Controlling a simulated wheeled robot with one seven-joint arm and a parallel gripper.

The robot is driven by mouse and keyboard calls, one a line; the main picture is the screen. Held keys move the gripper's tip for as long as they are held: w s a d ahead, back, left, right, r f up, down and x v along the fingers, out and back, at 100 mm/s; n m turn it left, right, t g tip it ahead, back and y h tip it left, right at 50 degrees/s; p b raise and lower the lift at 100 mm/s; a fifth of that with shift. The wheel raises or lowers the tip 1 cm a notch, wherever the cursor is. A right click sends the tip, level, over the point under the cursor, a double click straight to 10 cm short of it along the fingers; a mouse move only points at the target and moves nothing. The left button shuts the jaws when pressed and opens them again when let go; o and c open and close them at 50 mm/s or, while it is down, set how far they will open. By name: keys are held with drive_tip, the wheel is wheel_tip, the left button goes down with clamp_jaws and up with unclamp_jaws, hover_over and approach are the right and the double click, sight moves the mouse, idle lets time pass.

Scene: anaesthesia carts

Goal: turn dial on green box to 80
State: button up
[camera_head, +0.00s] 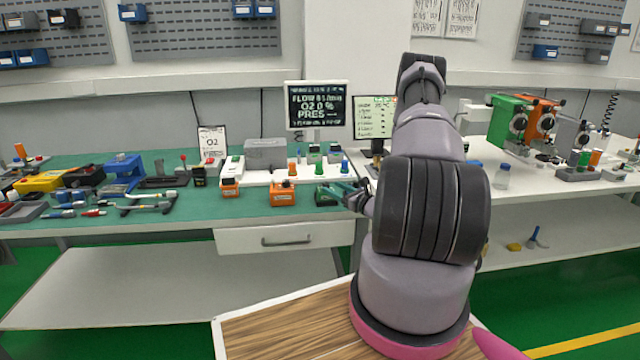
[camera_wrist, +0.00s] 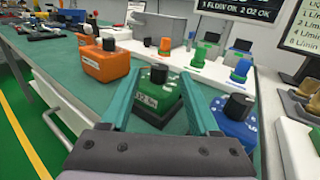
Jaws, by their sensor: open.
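A small green box (camera_wrist: 152,101) with a black dial (camera_wrist: 159,73) on top stands on the green bench top. Its front label looks like "12", though the small print is blurred. In the head view the green box (camera_head: 325,197) is partly hidden by my gripper (camera_head: 350,190). In the wrist view my gripper (camera_wrist: 160,78) is open, with one teal finger on each side of the box and dial. The fingers look apart from the dial; whether they touch the box is unclear.
An orange box (camera_wrist: 105,62) with a black dial stands left of the green box. A blue box (camera_wrist: 232,117) with a black dial is close on the right. Behind is a white stand with small coloured knobs and a monitor (camera_head: 316,108).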

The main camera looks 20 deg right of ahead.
drive_tip(key=x, duration=0.7)
drive_tip(key=shift+w, duration=0.4)
drive_tip(key=shift+a, duration=0.1)
clamp_jaws()
